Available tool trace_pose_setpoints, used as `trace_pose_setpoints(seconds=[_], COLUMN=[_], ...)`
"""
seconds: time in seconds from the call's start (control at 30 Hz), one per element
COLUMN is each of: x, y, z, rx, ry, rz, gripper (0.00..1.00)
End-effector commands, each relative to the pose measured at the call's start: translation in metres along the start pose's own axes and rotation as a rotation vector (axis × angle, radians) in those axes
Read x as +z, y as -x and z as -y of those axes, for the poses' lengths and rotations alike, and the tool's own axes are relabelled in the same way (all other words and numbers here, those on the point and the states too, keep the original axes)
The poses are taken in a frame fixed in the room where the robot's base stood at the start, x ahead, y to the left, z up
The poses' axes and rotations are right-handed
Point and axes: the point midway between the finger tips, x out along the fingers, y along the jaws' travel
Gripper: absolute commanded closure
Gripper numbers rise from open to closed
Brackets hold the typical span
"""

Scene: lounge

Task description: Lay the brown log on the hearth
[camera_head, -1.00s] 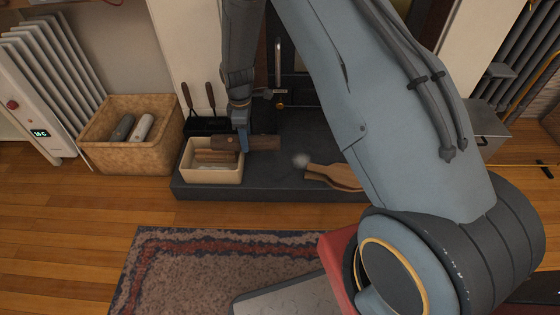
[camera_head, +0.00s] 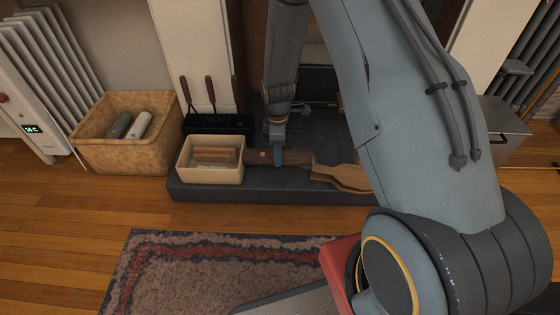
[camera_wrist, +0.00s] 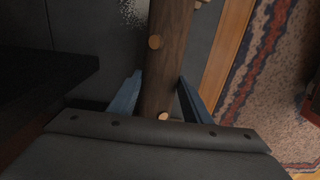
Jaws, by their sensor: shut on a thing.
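The brown log (camera_head: 297,157) lies roughly level, low over the dark hearth slab (camera_head: 225,193), just right of the cream box. My gripper (camera_head: 278,157) is shut on the log near its left part. In the wrist view the log (camera_wrist: 170,50) runs between the blue fingers of my gripper (camera_wrist: 158,92), with pale knots on its bark. The hearth (camera_wrist: 85,25) shows beside it. I cannot tell whether the log touches the slab.
The cream box (camera_head: 210,173) with several sticks stands left on the hearth. Wooden bellows (camera_head: 342,177) lie close to the log's right end. Fire tools (camera_head: 210,95) stand behind the box. A basket (camera_head: 125,152) is on the floor left. A rug (camera_head: 200,265) lies in front.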

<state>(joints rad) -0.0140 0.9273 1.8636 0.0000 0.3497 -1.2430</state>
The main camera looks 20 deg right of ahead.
Motion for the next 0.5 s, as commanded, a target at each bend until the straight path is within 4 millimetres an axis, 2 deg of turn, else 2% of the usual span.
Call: trace_pose_setpoints(seconds=[0.23,0.5], x=[0.0,0.009], y=[-0.031,-0.034], z=[0.0,0.0], rx=[-0.003,-0.001], ry=[0.0,-0.001], rz=[0.001,0.0], gripper=[0.91,0.91])
